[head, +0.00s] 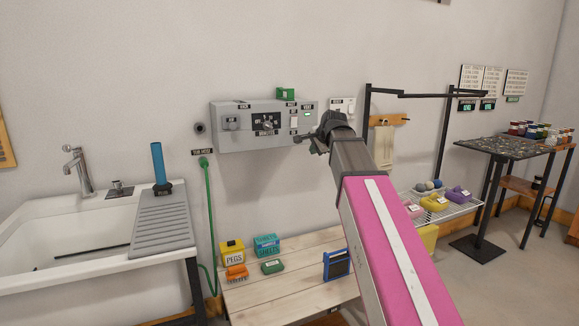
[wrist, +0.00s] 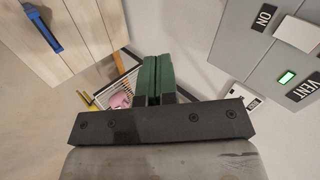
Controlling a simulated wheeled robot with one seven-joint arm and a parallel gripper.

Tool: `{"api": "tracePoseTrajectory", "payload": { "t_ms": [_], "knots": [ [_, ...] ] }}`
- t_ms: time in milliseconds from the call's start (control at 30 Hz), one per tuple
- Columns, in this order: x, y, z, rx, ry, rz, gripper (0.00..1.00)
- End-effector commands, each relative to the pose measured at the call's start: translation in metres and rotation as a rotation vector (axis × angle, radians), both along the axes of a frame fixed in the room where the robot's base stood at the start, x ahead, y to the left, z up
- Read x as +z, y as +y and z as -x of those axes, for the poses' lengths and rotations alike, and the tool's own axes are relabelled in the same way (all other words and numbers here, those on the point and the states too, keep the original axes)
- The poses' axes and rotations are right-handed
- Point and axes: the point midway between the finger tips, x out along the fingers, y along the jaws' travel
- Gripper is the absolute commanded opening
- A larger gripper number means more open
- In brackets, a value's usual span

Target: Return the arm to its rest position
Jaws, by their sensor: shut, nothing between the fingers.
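My gripper (head: 303,140) is at the end of my raised, outstretched arm, in front of the grey control panel (head: 235,142) on the wall. In the wrist view its green finger pads (wrist: 152,72) lie together with nothing between them. The panel is at the right of the wrist view, with an ON label, a VENT label and a lit green indicator (wrist: 287,77). The fingers appear apart from the panel. My pink arm hides part of the bench and wall in the head view.
A wooden bench (head: 290,292) with boxes and a blue-framed item (head: 336,265) is below. A white sink (head: 60,225) is at left, with a green hose (head: 211,230) beside it. A wire shelf (head: 455,209), black frame and dark table (head: 505,146) stand right.

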Motion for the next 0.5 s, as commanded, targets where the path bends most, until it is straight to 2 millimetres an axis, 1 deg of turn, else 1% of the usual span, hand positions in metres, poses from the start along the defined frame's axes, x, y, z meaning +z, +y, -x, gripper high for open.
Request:
{"api": "tracePoseTrajectory", "payload": {
  "t_ms": [33,100,167,200,267,300,467,500],
  "knots": [
    [-0.027,-0.004,0.006,0.022,0.022,0.037,0.0],
    [-0.057,-0.008,0.012,0.06,0.047,0.087,0.0],
    [-0.083,-0.012,0.018,0.092,0.071,0.13,0.0],
    [-0.1,-0.014,0.022,0.115,0.086,0.159,0.0],
    [-0.125,-0.018,0.03,0.15,0.109,0.198,0.0],
    [-0.142,-0.021,0.035,0.174,0.124,0.224,0.0],
    [-0.205,-0.032,0.059,0.277,0.188,0.322,0.0],
    [-0.22,-0.034,0.066,0.305,0.204,0.346,0.0]
  ]
}}
